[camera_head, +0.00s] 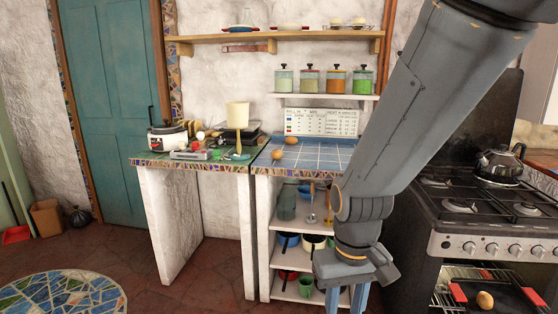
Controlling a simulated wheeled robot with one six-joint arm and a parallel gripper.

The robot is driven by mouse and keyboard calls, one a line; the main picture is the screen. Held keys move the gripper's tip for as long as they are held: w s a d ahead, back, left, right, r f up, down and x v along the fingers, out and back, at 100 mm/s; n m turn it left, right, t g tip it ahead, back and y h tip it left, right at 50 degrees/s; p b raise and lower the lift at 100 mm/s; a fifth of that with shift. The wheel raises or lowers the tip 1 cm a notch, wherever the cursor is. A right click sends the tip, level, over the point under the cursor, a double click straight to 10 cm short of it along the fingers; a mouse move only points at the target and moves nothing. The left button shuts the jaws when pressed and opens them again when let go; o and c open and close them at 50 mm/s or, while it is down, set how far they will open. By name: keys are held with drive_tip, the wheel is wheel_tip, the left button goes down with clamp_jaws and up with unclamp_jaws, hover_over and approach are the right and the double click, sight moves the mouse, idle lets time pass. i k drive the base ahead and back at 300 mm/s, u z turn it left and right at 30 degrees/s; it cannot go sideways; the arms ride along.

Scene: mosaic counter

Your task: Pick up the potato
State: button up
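Two small brown, rounded objects that look like potatoes sit on the blue-tiled counter: one farther back (291,139) and one nearer the left front (277,154). A similar brown object (485,299) lies on a dark tray in the open oven at the lower right. I cannot tell for certain which of these is a potato. My gripper (346,299) points down in front of the shelves under the counter, lower than the countertop and apart from all three. Its two bluish fingers are spread with nothing visible between them. Their tips are cut off by the frame's bottom edge.
The tiled counter (318,155) is mostly bare. Open shelves with bowls and jars stand below it. A stove (480,210) with a kettle (499,165) is at the right.

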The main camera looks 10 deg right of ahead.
sight(277, 155)
drive_tip(key=u, duration=1.2)
drive_tip(key=i, duration=1.8)
drive_tip(key=z, duration=1)
drive_tip(key=i, duration=0.7)
drive_tip(key=z, duration=0.8)
